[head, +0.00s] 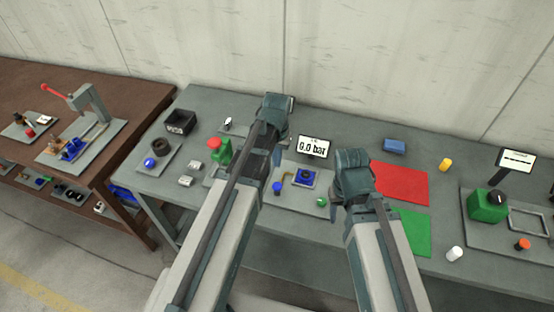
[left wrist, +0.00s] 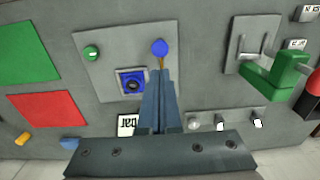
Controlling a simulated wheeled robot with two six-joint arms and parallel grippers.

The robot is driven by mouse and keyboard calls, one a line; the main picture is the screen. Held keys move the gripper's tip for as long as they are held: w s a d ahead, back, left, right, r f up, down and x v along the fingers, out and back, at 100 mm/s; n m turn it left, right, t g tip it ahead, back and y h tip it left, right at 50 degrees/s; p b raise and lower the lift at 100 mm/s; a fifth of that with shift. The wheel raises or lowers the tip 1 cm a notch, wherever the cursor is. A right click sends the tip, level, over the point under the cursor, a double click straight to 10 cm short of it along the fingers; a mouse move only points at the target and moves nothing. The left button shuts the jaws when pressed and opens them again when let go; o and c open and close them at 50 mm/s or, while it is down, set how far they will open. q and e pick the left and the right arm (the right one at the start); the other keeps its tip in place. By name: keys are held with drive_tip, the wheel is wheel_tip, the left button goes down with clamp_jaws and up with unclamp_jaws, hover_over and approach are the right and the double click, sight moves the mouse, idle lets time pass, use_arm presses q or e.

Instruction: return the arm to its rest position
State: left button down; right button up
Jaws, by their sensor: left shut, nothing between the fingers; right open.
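My left gripper (head: 277,158) hangs down over the middle of the grey table, near the panel with the pressure display. In the left wrist view its two fingers (left wrist: 160,75) are together with nothing between them. Their tips appear just by the brass stem of a blue ball knob (left wrist: 159,47); I cannot tell whether they touch it. The knob also shows in the head view (head: 277,188). My right gripper (head: 336,192) is over the table just right of that panel; its fingers are mostly hidden by its own wrist.
The panel (head: 290,200) bears a blue square fitting (head: 305,176) and a green knob (head: 321,202). A display (head: 313,147) stands behind. Red (head: 400,182) and green (head: 413,230) mats lie right. A green clamp-like device (head: 221,152) stands left. A wall closes the back.

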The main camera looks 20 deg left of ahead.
use_arm(q)
drive_tip(key=s+d+f+m+b, duration=0.1)
drive_tip(key=s+d+f+b, duration=0.3)
drive_tip(key=s, duration=0.3)
drive_tip(key=s+d+f+m+y+b, duration=0.1)
drive_tip(key=s+d+f+m+b, duration=0.1)
drive_tip(key=s+d+f+b, duration=0.3)
drive_tip(key=s+d, duration=0.1)
drive_tip(key=s, duration=0.1)
drive_tip(key=shift+s+d+f, duration=0.2)
drive_tip(key=shift+s+d, duration=0.1)
drive_tip(key=shift+d, duration=0.1)
use_arm(e)
wheel_tip(320, 180, down, 10)
drive_tip(key=shift+r, duration=0.25)
idle(1.7)
